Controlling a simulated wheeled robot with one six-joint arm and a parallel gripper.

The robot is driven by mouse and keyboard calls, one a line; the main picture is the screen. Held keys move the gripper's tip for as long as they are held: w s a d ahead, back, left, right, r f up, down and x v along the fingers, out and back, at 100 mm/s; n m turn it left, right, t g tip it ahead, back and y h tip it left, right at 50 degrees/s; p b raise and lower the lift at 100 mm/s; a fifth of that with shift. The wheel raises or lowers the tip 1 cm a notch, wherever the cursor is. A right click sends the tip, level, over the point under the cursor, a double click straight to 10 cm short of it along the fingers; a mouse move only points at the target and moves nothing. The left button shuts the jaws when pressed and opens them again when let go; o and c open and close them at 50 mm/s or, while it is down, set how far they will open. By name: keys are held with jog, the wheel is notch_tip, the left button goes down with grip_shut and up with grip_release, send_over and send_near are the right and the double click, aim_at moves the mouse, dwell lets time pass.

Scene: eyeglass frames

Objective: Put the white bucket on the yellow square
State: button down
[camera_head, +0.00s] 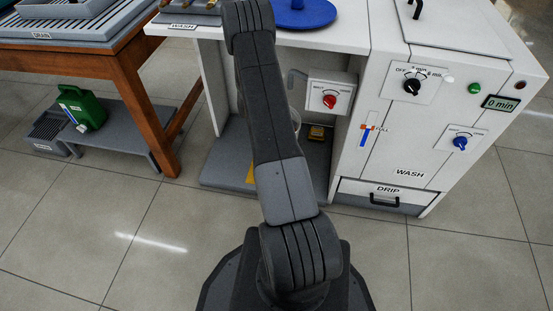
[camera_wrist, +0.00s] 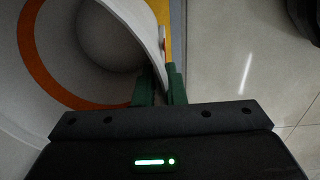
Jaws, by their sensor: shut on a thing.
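The white bucket (camera_wrist: 110,40) fills the upper left of the wrist view, its mouth toward the camera and an orange ring inside. My gripper (camera_wrist: 161,84) has its green fingers shut on the bucket's rim, one on each side of the wall. A strip of the yellow square (camera_wrist: 178,38) shows beside the bucket; whether the bucket rests on it or hangs above it cannot be told. In the head view, a yellow edge (camera_head: 250,174) shows on the low grey shelf left of my arm. My arm hides the gripper and most of the bucket (camera_head: 296,117) there.
A small yellow object (camera_head: 316,132) lies deeper in the bay. A wooden table (camera_head: 140,90) and green canister (camera_head: 82,108) are left. Floor in front is clear.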

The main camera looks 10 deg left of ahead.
jog(key=shift+w+f, duration=0.15)
jog(key=shift+w, duration=0.05)
notch_tip(320, 180, down, 10)
jog(key=b, duration=0.3)
jog(key=shift+r, duration=0.25)
jog(key=shift+f, duration=0.2)
jog(key=c, duration=1.5)
grip_release()
jog(key=r+p, duration=0.1)
jog(key=r, duration=0.3)
jog(key=r+p, duration=0.1)
jog(key=r, duration=0.3)
jog(key=r+p, duration=0.1)
jog(key=r, duration=0.3)
jog(key=shift+s+r+p, duration=0.15)
jog(key=shift+s+p, duration=0.1)
jog(key=shift+p, duration=0.1)
